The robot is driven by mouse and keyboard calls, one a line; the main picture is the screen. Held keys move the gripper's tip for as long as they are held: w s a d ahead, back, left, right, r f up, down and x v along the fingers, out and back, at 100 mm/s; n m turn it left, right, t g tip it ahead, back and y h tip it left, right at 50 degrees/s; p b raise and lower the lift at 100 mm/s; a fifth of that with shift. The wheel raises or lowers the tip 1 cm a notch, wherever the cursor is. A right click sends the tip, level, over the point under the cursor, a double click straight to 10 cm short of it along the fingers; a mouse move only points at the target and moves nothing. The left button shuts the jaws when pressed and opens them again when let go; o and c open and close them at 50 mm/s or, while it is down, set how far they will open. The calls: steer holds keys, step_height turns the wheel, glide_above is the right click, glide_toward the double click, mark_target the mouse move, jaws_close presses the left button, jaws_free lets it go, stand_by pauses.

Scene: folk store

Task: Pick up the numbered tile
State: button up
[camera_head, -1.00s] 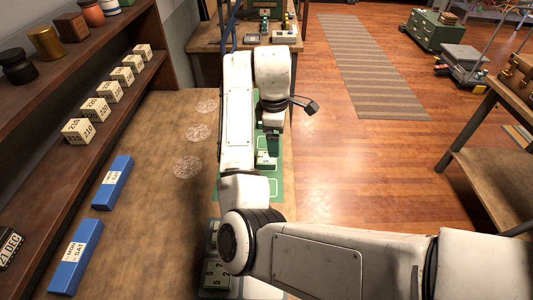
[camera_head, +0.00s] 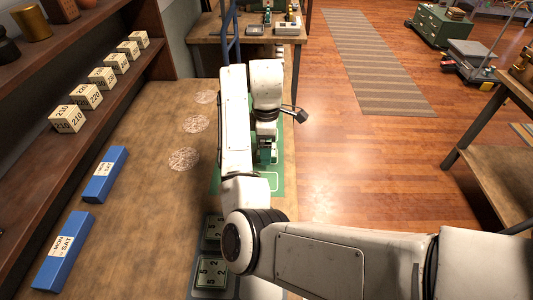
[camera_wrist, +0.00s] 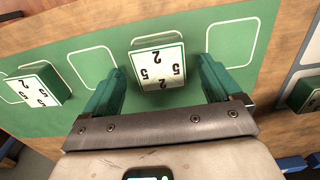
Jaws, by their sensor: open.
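A white-faced, green-sided numbered tile (camera_wrist: 158,66) with 2s and 5s on it rests on the green mat (camera_wrist: 110,28), in the middle of the wrist view. My gripper (camera_wrist: 163,72) is open, with one green finger on each side of this tile and a small gap visible on both sides. In the head view my gripper (camera_head: 267,155) is low over the mat and mostly hides the tile. A second numbered tile (camera_wrist: 40,88) lies on the mat at the left of the wrist view.
Two blue boxes (camera_head: 63,252) lie on the left. White numbered blocks (camera_head: 67,119) line the shelf.

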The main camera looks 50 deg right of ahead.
steer(key=shift+f, duration=0.9)
steer(key=c, duration=1.2)
